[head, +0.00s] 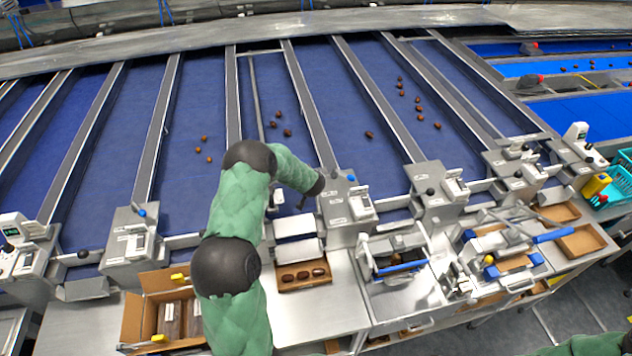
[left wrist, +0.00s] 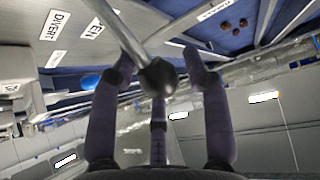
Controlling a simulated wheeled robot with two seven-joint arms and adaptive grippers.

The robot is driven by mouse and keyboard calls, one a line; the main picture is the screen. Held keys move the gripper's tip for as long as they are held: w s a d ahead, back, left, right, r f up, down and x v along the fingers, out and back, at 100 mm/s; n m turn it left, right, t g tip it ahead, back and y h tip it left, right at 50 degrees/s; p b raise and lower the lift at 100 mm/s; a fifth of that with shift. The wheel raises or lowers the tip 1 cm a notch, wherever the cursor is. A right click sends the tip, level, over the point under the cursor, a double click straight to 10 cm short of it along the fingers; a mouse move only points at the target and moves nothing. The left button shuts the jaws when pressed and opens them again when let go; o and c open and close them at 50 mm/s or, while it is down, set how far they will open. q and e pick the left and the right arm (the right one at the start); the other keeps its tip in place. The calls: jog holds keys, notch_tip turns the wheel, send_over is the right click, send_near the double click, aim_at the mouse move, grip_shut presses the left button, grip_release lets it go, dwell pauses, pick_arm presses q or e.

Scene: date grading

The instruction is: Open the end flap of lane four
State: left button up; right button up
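My left arm reaches over the lane ends in the head view, its wrist beside a grey control post (head: 335,215). My left gripper (left wrist: 158,62) has its fingers apart, one on each side of a dark ball knob (left wrist: 157,78) on a metal rod. Gaps show between knob and fingers, so it is not gripped. In the head view the arm largely hides my gripper. Below it are silver flap plates (head: 297,250) at the end of a blue lane (head: 268,90) holding several dates. No lane number is readable. My right gripper is out of view; only a green sleeve shows at bottom right.
A tray (head: 303,287) of dates sits below the plates. An open cardboard box (head: 135,318) stands left of my arm. Posts with blue knobs flank the lane end; a blue knob (left wrist: 90,80) and a DIVERT label (left wrist: 55,25) show by the left finger. Fixtures crowd the right.

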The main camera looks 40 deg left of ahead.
pick_arm(q)
jog(key=shift+s+a+f, duration=0.15)
jog(key=shift+f, duration=0.3)
jog(key=shift+r, duration=0.1)
jog(key=v, duration=1.2)
dwell(0.4)
